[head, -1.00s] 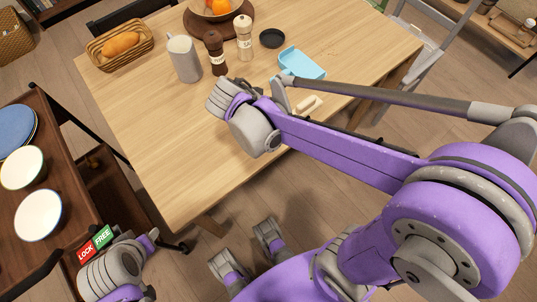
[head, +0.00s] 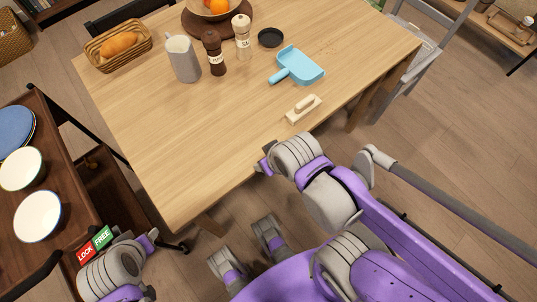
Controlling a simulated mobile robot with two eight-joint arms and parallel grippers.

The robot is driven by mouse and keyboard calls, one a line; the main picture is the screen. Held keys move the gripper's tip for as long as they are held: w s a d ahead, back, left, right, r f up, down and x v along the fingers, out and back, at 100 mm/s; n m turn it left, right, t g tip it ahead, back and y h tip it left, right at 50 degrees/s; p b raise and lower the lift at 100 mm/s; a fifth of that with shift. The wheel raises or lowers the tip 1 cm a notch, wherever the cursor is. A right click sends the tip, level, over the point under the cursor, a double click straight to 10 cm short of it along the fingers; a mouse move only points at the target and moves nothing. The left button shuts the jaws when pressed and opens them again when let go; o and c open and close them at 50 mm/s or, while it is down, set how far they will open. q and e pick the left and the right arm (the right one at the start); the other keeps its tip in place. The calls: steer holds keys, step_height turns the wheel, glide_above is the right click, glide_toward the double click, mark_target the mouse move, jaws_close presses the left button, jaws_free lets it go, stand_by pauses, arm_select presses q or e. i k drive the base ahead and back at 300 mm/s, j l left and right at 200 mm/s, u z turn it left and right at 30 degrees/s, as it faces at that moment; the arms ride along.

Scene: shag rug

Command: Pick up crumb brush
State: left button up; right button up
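The crumb brush (head: 303,109) is a small cream-coloured block with a raised handle. It lies on the wooden table near its front right edge, with nothing touching it. My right gripper (head: 264,160) is at the table's front edge, below and to the left of the brush in the head view and apart from it. Its fingertips are small and partly hidden by the hand, so I cannot tell whether they are open. My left gripper (head: 152,240) is low at the left, away from the table top; its finger opening is not clear.
A light blue dustpan (head: 302,66) lies just behind the brush. A black dish (head: 271,38), pepper mill (head: 214,54), white mill (head: 242,37), pitcher (head: 183,59) and bread basket (head: 119,46) stand farther back. A cart (head: 62,185) with bowls is left. The table's front left is clear.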

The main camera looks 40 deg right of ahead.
mark_target(311, 102)
steer(key=z, duration=1.5)
